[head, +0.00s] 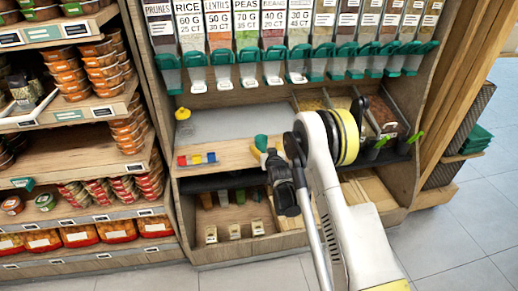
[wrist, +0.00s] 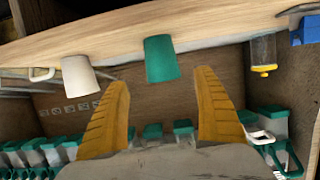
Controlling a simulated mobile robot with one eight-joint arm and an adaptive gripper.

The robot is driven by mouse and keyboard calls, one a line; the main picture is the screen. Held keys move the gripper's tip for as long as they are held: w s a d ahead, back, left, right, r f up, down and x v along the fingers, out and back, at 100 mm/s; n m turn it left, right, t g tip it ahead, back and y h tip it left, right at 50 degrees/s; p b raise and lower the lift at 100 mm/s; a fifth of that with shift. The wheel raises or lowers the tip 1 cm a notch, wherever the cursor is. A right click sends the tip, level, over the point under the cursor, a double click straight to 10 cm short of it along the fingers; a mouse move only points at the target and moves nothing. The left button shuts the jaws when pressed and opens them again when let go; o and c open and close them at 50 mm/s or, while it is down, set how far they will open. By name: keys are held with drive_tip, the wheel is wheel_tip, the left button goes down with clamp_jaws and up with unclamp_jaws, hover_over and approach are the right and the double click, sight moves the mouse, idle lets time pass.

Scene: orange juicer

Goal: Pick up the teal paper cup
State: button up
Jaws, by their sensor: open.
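The teal paper cup (wrist: 161,58) stands on the wooden shelf, which shows upside down in the wrist view. In the head view the cup (head: 261,142) shows just beyond my gripper, partly hidden by it. My gripper (wrist: 160,78) is open, with its two yellow fingers apart and nothing held between them. The cup lines up with the gap between the fingers, and appears beyond the fingertips. In the head view one yellow finger shows beside the cup; the other is mostly hidden.
A white cup (wrist: 79,76) stands to the left of the teal cup in the wrist view. A clear container with a yellow top (wrist: 262,55) stands to the right. Colored blocks (head: 196,159) lie on the wooden shelf (head: 225,153). Dispensers with teal spouts (head: 222,58) hang above.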

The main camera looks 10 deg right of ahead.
sight(262, 145)
drive_tip(key=shift+x, duration=0.85)
drive_tip(key=b+x, duration=0.2)
drive_tip(key=x, duration=0.1)
drive_tip(key=b+x, duration=0.1)
drive_tip(key=shift+w+a+f, duration=0.25)
drive_tip(key=shift+w, duration=0.05)
drive_tip(key=shift+w+r, duration=0.1)
drive_tip(key=shift+w, duration=0.15)
drive_tip(key=c, duration=0.9)
